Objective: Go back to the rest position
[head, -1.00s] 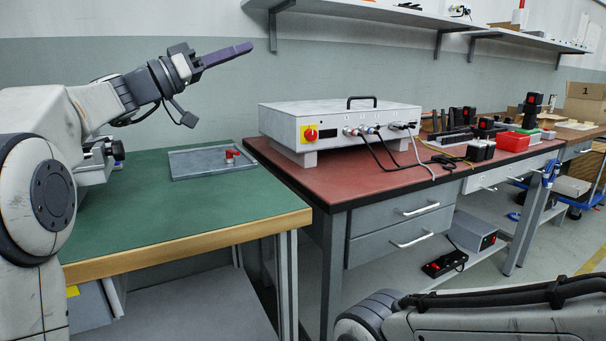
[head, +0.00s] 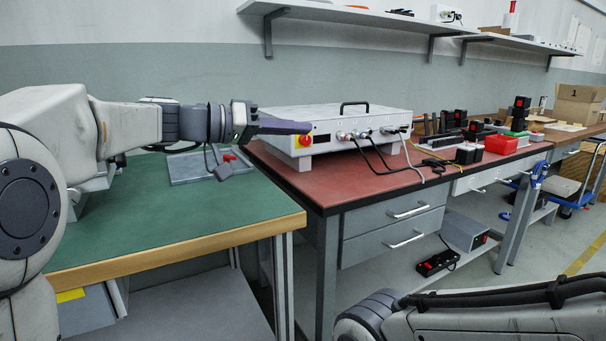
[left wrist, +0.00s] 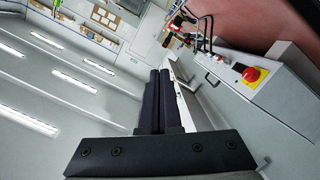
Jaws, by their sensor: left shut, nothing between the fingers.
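My left gripper (head: 290,127) is shut and empty. It is stretched out to the right above the green table (head: 130,225), in front of the white control box (head: 350,119) as seen in the head view. In the left wrist view the left gripper's dark fingers (left wrist: 155,95) lie side by side with nothing between them. The control box (left wrist: 270,100) with its red knob shows at the right of that view. My right arm shows at the bottom right of the head view; its gripper is out of view.
A grey tray (head: 190,178) with a small red part (head: 229,157) lies on the green table. The red-topped bench (head: 300,185) carries the control box, cables, a red bin (head: 507,143) and dark tools. A shelf (head: 380,17) runs along the wall above.

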